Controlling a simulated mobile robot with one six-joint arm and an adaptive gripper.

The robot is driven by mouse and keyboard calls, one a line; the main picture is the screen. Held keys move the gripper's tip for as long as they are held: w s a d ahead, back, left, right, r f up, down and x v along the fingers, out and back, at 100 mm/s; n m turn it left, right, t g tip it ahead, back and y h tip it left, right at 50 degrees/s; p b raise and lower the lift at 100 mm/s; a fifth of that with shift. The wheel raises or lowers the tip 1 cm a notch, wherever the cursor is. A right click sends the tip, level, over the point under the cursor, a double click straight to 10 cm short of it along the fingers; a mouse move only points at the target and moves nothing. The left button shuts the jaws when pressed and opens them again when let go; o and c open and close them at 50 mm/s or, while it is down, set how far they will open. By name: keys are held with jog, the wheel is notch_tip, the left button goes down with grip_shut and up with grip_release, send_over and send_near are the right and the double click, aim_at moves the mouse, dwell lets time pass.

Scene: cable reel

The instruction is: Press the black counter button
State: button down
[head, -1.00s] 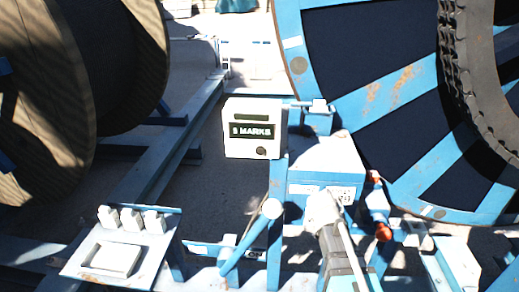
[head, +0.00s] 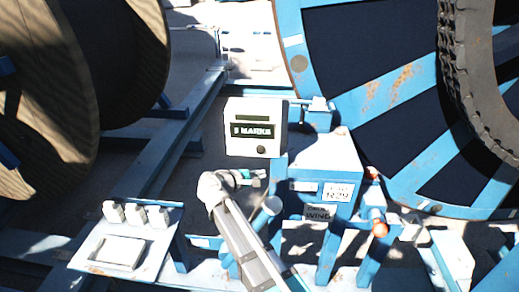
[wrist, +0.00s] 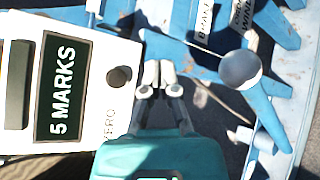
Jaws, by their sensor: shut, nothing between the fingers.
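The counter box (head: 253,112) is a white box with a dark display strip and a "MARKS" label, standing on a blue post in the head view. The round black button (head: 261,149) is at its lower right. In the wrist view the box (wrist: 92,30) lies sideways, reading "5 MARKS". There the button (wrist: 119,76) is close to my fingertips, beside the word "ZERO". My gripper (wrist: 160,64) is shut and empty, with its fingertips just right of the button in that view. In the head view my gripper (head: 262,174) is just below the box. I cannot tell whether it touches it.
A blue lever with a round knob (wrist: 240,69) is right of my gripper in the wrist view. A blue box (head: 325,165) stands right of the post. A panel with white switches (head: 128,243) is lower left. Large reels (head: 40,100) flank the scene.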

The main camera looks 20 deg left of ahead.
aim_at(264, 152)
jog(key=shift+s+a+r, duration=0.2)
jog(key=shift+a+r, duration=0.15)
jog(key=shift+a, duration=0.35)
jog(key=shift+w, duration=0.15)
jog(key=shift+w+a, duration=0.35)
jog(key=shift+w, duration=1.05)
jog(key=shift+w+a, duration=0.3)
jog(key=shift+w, duration=1.1)
jog(key=shift+w+a, duration=0.35)
jog(key=shift+w, duration=1.05)
jog(key=shift+w, duration=0.2)
jog(key=shift+w+a, duration=0.1)
jog(key=shift+w, duration=0.15)
jog(key=shift+w+a, duration=0.15)
jog(key=shift+w, duration=0.4)
jog(key=shift+s, duration=0.15)
jog(key=shift+s+d, duration=0.25)
jog(key=shift+s, duration=0.55)
